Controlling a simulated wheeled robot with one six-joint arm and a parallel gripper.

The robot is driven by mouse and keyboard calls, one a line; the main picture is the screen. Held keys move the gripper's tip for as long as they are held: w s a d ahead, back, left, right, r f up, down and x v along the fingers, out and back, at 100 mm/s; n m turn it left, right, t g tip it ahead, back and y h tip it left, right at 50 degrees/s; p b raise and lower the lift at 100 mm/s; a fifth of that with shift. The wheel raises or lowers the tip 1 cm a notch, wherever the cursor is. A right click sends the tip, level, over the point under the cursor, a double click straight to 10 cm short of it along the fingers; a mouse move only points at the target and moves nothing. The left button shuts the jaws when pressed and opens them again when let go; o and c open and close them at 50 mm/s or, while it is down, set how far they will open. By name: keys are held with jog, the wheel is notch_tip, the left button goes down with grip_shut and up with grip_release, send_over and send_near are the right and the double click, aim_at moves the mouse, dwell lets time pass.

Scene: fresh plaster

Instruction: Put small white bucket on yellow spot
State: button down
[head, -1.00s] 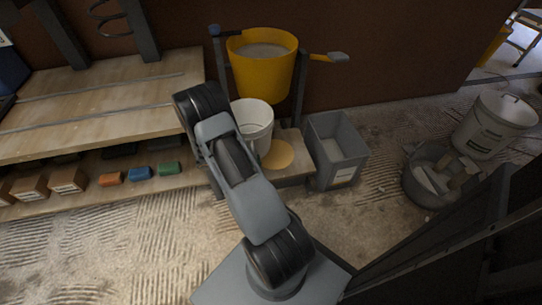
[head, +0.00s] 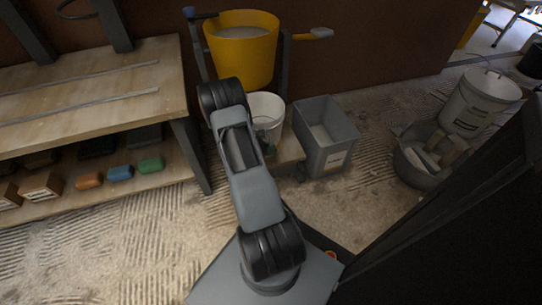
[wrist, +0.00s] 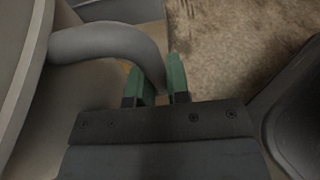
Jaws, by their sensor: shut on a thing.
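The small white bucket (head: 267,106) stands upright over the low wooden board (head: 289,149) below the big yellow bucket. My arm hides part of its left side. In the wrist view, my gripper (wrist: 155,78) has its green fingers shut on the curved handle (wrist: 108,43) of the small white bucket; the bucket's wall and rim (wrist: 22,70) fill the left edge. The yellow spot does not show now; the bucket or my arm hides it. I cannot tell whether the bucket's base touches the board.
The big yellow bucket (head: 242,55) hangs between posts behind. A grey bin (head: 326,145) stands close on the right. The wooden workbench (head: 90,90) is on the left. A round tub (head: 412,168) and a white lidded bucket (head: 482,100) stand farther right.

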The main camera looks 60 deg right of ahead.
jog(key=shift+d+f+b, duration=0.1)
jog(key=shift+f+b, duration=0.9)
jog(key=shift+f, duration=0.8)
jog(key=shift+f, duration=0.1)
jog(key=c, duration=1.1)
grip_release()
